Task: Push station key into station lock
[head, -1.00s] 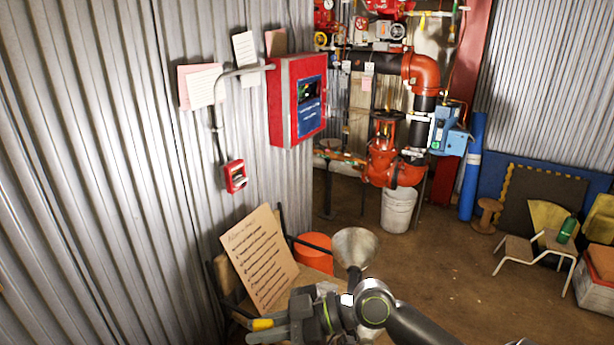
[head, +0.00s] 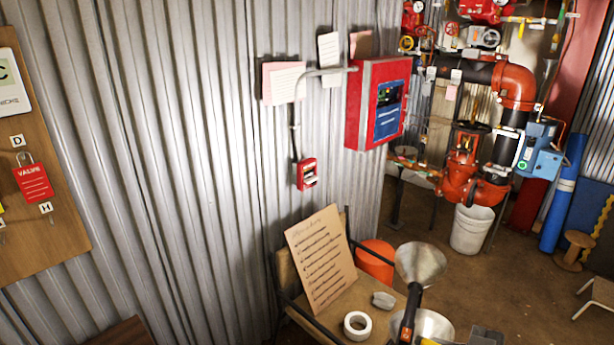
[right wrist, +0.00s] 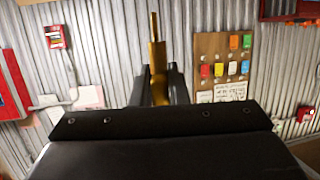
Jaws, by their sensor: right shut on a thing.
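The station key, a brass rod-like piece (right wrist: 157,52), stands out from between the fingers of my right gripper (right wrist: 160,88) in the right wrist view. That gripper is shut on it, and the key's tip points away from the wrist. In the head view only a dark part of the gripper (head: 482,338) shows at the bottom edge. A small red wall station (head: 307,174) hangs below the red panel; it also shows in the right wrist view (right wrist: 55,37). The key is apart from it. The station's keyhole is too small to make out. My left gripper is not in view.
A red panel (head: 380,102) and papers (head: 283,83) are on the corrugated wall. A tag board (head: 60,240) hangs at left. Red piping (head: 515,85) is at right.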

